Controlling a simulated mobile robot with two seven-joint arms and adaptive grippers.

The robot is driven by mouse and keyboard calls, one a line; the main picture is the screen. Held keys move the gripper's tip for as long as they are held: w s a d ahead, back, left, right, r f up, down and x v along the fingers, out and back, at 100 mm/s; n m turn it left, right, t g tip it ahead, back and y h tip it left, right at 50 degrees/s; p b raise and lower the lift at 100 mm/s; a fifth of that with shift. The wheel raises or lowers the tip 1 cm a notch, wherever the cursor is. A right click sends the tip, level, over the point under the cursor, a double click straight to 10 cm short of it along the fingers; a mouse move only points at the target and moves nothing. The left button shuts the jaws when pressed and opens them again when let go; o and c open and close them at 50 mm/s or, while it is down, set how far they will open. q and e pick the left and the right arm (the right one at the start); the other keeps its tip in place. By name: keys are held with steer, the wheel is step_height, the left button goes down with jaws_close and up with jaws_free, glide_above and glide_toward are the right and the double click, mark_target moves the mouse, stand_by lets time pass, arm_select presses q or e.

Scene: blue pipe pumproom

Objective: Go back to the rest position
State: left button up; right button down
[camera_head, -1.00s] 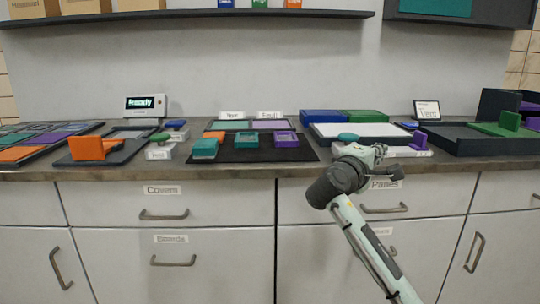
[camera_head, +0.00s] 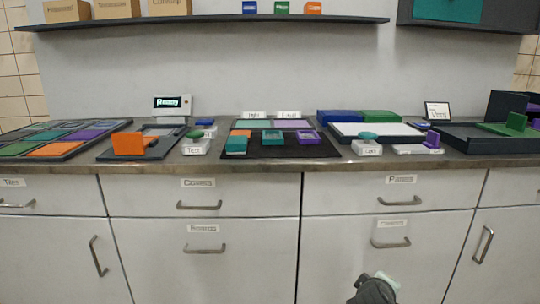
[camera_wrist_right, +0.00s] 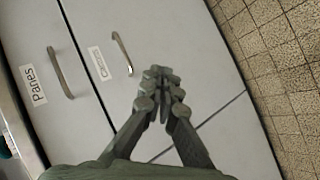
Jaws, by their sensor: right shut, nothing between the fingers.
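My right gripper (camera_wrist_right: 160,85) is shut and empty in the right wrist view, its fingertips together in front of the lower cabinet fronts. It points at the cabinet area near the drawers labelled "Panes" (camera_wrist_right: 33,88) and "Covers" (camera_wrist_right: 97,64), apart from the handles as far as I can tell. In the head view only a dark and pale piece of my right arm (camera_head: 375,288) shows at the bottom edge, below the counter. My left arm and gripper are not in view.
The counter (camera_head: 250,166) carries a black mat (camera_head: 265,149) with small teal and purple boxes, an orange piece (camera_head: 128,144), a white panel (camera_head: 385,130) and a dark tray (camera_head: 480,143). Drawer handles (camera_head: 394,201) stick out below. Tiled floor (camera_wrist_right: 285,60) lies beside the cabinets.

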arm_select(q)
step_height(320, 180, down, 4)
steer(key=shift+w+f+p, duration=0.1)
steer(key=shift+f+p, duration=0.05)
steer(key=shift+p, duration=0.65)
arm_select(e)
steer(key=s+f+m+g+y, duration=0.2)
steer(key=s+f, duration=0.7)
steer(key=s, duration=0.5)
steer(key=s+f+m+g+y, duration=0.2)
steer(key=s+f+m+g, duration=0.1)
steer(key=s+f, duration=0.7)
steer(key=s, duration=0.4)
steer(key=shift+s+a+m+g+y, duration=0.15)
steer(key=shift+s+m+g+y, duration=0.25)
